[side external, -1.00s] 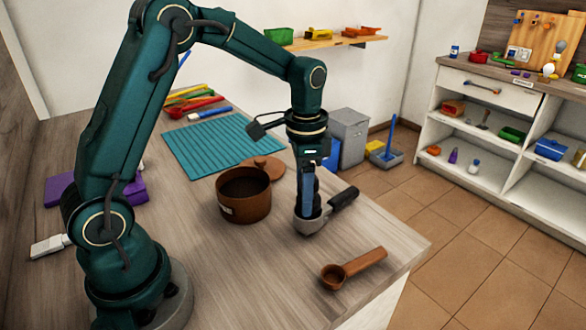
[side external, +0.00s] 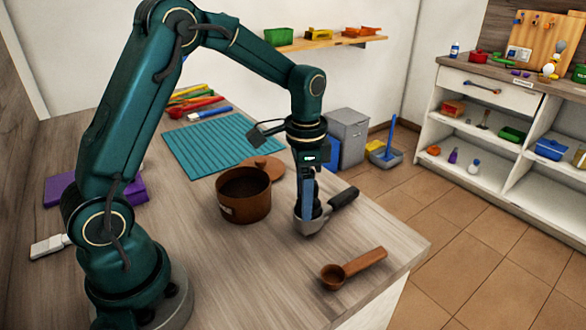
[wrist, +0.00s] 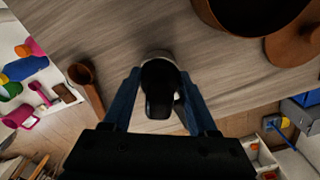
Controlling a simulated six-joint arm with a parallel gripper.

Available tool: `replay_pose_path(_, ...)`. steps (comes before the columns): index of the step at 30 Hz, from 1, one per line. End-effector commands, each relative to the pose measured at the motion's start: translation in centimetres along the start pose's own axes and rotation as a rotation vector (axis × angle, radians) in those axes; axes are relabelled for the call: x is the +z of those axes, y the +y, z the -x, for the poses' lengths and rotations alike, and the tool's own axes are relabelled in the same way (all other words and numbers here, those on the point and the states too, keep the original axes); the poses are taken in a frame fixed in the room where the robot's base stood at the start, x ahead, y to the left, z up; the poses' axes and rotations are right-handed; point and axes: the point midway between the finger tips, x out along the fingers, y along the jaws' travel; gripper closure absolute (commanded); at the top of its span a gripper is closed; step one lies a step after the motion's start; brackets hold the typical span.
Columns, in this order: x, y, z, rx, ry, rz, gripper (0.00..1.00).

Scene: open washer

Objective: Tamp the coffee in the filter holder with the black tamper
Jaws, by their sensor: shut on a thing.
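The metal filter holder (side external: 312,226) sits on the wooden counter near its right edge, its black handle (side external: 345,197) pointing up and right. My gripper (side external: 308,207) points straight down over its bowl, with the blue fingertips at rim level. It is shut on the black tamper (wrist: 158,78), which shows as a dark rounded shape between the fingers in the wrist view. The tamper stands about upright, its lower end in or at the bowl. The coffee and the tamper's base are hidden, so I cannot tell whether they touch.
A brown pot (side external: 244,205) stands left of my gripper, with a round brown lid (side external: 264,166) behind it. A brown scoop (side external: 352,269) lies in front, near the counter edge. A teal mat (side external: 212,147) lies further back.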

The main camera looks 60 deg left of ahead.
Motion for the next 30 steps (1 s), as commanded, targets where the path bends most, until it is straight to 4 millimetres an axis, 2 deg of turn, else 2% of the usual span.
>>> replay_pose_path(7,0.0,0.0,-0.5,0.000,0.000,0.000,1.00)
replay_pose_path(8,0.0,0.0,-0.5,0.000,0.001,0.000,0.34)
replay_pose_path(10,0.0,0.0,-0.5,0.000,0.001,0.000,0.07)
replay_pose_path(20,0.0,0.0,-0.3,0.000,0.000,0.000,0.06)
replay_pose_path(30,-0.1,-0.1,3.8,-0.003,0.004,0.000,0.06)
